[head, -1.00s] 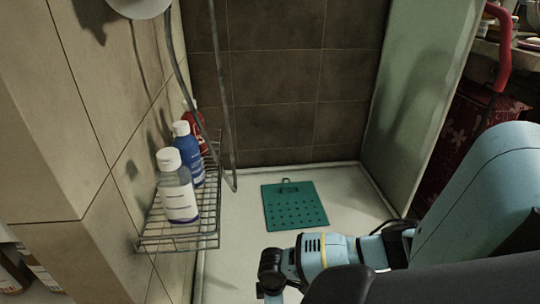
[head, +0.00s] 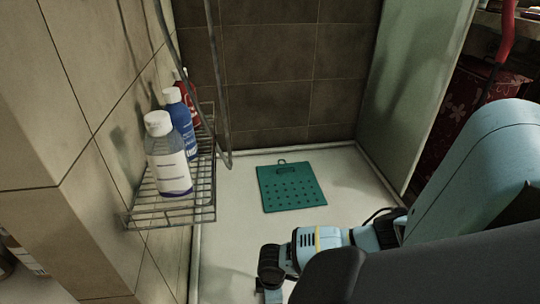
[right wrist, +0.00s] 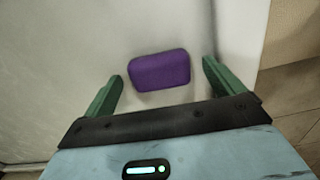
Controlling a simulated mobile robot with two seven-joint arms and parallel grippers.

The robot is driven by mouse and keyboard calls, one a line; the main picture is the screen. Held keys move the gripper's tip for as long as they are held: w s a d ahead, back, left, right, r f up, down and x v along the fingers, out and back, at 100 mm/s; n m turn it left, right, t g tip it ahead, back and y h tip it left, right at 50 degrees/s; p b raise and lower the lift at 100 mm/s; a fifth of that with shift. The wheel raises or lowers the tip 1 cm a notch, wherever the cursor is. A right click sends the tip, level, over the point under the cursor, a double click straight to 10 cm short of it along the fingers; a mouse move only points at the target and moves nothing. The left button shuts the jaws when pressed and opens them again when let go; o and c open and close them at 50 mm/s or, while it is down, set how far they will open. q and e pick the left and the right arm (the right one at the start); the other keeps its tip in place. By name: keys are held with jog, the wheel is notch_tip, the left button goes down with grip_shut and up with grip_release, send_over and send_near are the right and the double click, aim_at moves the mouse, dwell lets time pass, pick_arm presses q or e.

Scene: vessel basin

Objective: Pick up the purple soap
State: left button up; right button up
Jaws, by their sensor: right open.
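The purple soap (right wrist: 160,71) is a rounded block on a pale surface in the right wrist view. It lies ahead of and between the two green fingers of my right gripper (right wrist: 160,83), with a gap on each side. My right gripper is open and empty. In the head view my right arm (head: 320,243) reaches in from the right over the shower floor, and its fingers are not clearly seen there. The soap is not visible in the head view. My left gripper is in neither view.
A wire shelf (head: 170,214) on the left wall holds a white-capped clear bottle (head: 169,160), a blue bottle (head: 181,125) and a red bottle (head: 190,100). A teal perforated mat (head: 291,187) lies on the shower floor (head: 235,235). A pale panel (head: 415,90) stands at right.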

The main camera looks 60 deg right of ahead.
jog(key=shift+f, duration=0.25)
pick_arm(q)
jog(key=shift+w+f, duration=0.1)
pick_arm(e)
jog(key=c, duration=1.1)
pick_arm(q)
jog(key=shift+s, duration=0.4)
pick_arm(e)
jog(key=shift+r, duration=0.1)
